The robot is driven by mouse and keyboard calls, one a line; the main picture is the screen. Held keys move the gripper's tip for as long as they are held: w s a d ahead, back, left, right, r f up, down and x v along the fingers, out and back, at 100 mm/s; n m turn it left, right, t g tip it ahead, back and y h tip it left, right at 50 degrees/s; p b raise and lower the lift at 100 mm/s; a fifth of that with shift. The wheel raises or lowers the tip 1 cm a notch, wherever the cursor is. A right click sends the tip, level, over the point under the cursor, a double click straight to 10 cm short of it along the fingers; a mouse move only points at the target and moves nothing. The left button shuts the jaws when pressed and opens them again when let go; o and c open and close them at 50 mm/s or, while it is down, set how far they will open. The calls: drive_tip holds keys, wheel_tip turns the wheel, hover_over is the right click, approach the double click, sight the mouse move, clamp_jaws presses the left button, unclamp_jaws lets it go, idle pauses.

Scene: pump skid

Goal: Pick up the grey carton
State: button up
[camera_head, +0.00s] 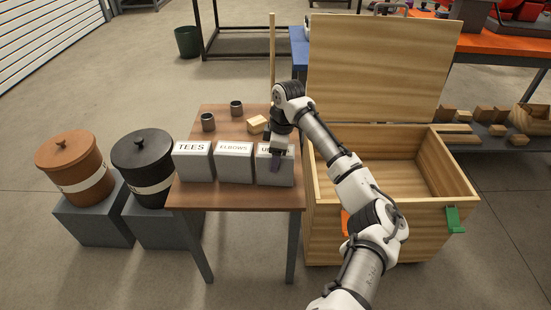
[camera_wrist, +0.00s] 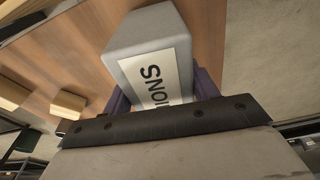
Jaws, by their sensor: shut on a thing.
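A grey carton (camera_head: 287,174) with a white label is the rightmost of three at the front edge of the small wooden table. I cannot tell whether the carton's bottom is clear of the table. Two similar grey cartons stand to its left, labelled "TEES" (camera_head: 193,165) and "ELBOWS" (camera_head: 233,166).
Two grey cylinders (camera_head: 208,122) and a pale wooden block (camera_head: 257,124) are behind the cartons on the wooden table (camera_head: 190,196). A large open wooden crate (camera_head: 450,190) stands close on the right. Brown and black lidded pots (camera_head: 143,165) stand on grey blocks at left.

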wheel_tip(320, 180, up, 20)
drive_tip(key=p, duration=0.1)
drive_tip(key=shift+p, duration=0.3)
